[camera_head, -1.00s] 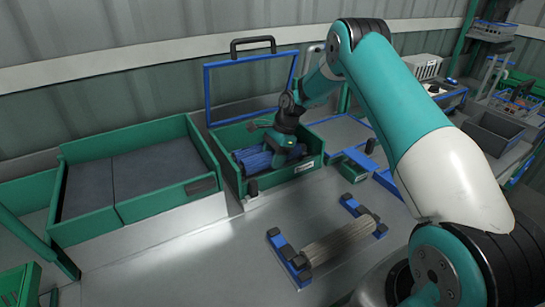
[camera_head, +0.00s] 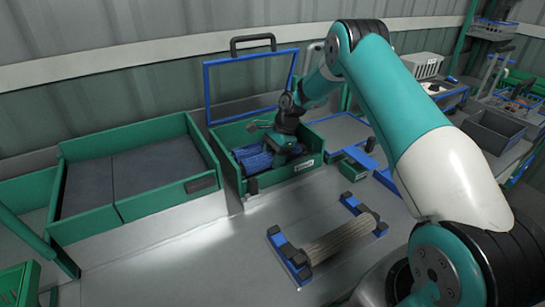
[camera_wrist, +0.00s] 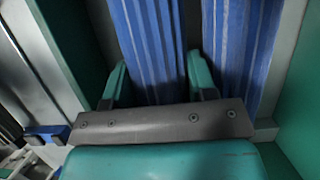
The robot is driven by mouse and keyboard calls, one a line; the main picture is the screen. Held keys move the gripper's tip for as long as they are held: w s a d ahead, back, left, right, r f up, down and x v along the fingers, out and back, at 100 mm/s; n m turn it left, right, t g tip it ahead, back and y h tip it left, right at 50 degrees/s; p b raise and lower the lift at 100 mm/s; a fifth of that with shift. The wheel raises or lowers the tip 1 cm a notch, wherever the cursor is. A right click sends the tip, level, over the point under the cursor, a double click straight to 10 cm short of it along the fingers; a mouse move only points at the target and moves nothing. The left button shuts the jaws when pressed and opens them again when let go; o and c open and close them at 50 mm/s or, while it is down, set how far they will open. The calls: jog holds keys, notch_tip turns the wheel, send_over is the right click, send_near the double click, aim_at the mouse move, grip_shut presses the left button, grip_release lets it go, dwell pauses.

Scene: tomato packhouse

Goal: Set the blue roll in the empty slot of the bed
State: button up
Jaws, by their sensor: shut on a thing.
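My gripper (camera_wrist: 157,75) is shut on a blue roll (camera_wrist: 147,30), with one finger on each side of it in the wrist view. In the head view my gripper (camera_head: 283,157) reaches down into the green bed (camera_head: 294,177), whose lid stands open. A second blue roll (camera_wrist: 240,45) lies to the right of the held one, roughly parallel, with a narrow gap between them. In the head view blue rolls (camera_head: 252,161) show inside the bed, partly hidden by my gripper. The slot under the held roll is hidden, so I cannot tell whether it is fully seated.
The raised blue-framed lid (camera_head: 207,95) stands behind the bed. A worn grey-brown roll (camera_head: 342,240) rests on a blue stand (camera_head: 291,262) in front. A green tray (camera_head: 125,205) is at the left, and a small green box (camera_head: 355,171) is at the right. The front bench is otherwise clear.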

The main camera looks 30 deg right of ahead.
jog(key=o, duration=1.1)
jog(key=shift+f, duration=0.1)
jog(key=c, duration=0.3)
notch_tip(320, 180, up, 7)
jog(key=p, duration=0.6)
